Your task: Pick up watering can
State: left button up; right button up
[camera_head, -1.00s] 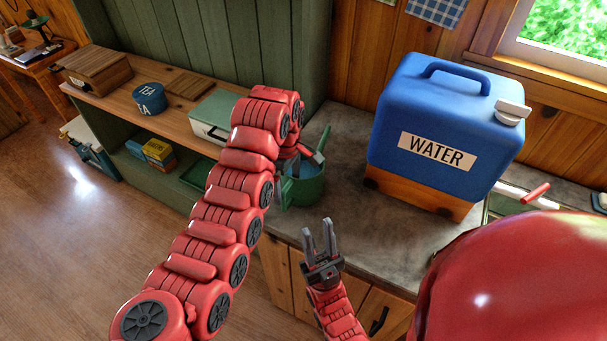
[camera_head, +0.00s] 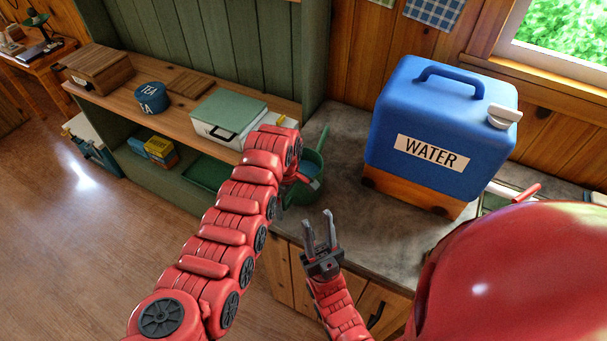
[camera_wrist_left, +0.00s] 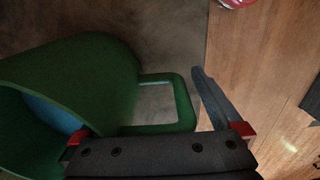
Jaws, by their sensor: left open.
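The green watering can (camera_head: 312,163) stands on the grey counter beside the shelf, partly hidden behind my left arm. Its blue inside shows. My left gripper (camera_head: 304,180) is at the can, mostly covered by the arm in the head view. In the left wrist view the can (camera_wrist_left: 105,75) fills the left side, and its green loop handle (camera_wrist_left: 187,105) reaches towards the one visible grey finger, which lies just right of it. The other finger is hidden. I cannot tell whether the handle is touched. My right gripper (camera_head: 320,240) is open and empty, near the counter's front edge.
A large blue water container (camera_head: 440,115) stands on a wooden block (camera_head: 415,195) right of the can. A green-topped box (camera_head: 230,115), a tea tin (camera_head: 151,98) and a wooden box (camera_head: 96,70) sit on the shelf at left. The counter middle is clear.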

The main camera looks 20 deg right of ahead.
pick_arm(q)
jog(key=shift+c, duration=0.3)
grip_shut()
jog(key=shift+r, duration=0.1)
